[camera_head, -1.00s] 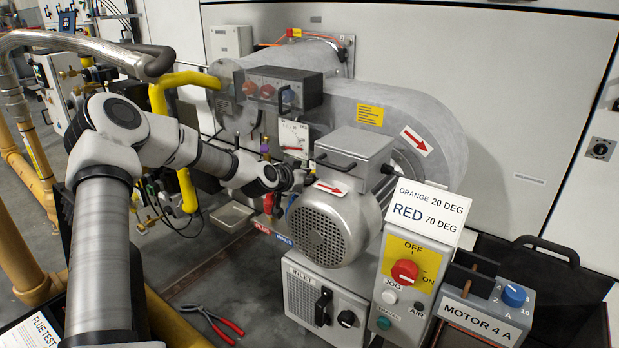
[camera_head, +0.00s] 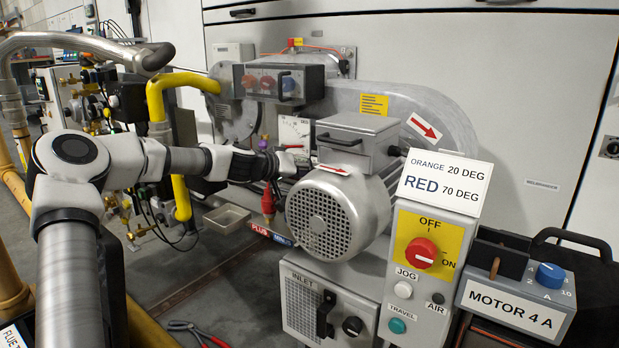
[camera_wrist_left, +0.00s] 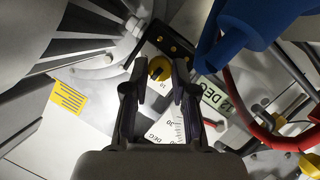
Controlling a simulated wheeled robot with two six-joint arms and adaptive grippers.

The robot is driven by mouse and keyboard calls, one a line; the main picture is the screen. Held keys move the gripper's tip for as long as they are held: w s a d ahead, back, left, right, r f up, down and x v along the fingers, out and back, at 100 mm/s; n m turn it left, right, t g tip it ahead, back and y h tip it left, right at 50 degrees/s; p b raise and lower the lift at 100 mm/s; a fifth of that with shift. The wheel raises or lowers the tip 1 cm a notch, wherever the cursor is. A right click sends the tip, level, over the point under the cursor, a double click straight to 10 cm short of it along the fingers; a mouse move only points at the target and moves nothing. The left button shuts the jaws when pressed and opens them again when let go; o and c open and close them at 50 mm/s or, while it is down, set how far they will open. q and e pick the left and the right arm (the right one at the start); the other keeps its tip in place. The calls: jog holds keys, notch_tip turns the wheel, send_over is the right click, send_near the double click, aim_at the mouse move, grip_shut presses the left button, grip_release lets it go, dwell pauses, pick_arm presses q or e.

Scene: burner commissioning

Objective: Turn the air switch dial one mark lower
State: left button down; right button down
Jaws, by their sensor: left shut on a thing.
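A white scale plate with numbers and DEG (camera_wrist_left: 172,127) lies just below the knob, partly hidden by the fingers. In the head view my left gripper (camera_head: 284,163) reaches in beside the motor, below a white plate (camera_head: 294,133). The knob itself is hidden there. My right gripper is not in view.
The grey motor (camera_head: 335,215) stands close right of my left gripper. A control box with a red OFF/ON knob (camera_head: 422,253) and a MOTOR 4 A box (camera_head: 515,301) are at front right. A yellow pipe (camera_head: 157,100) runs behind my arm. Red pliers (camera_head: 195,332) lie on the floor.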

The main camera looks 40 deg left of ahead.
pick_arm(q)
jog(key=shift+n, duration=0.4)
jog(key=c, duration=0.9)
grip_release()
jog(key=shift+f, duration=0.1)
jog(key=shift+c, duration=0.2)
notch_tip(320, 180, up, 10)
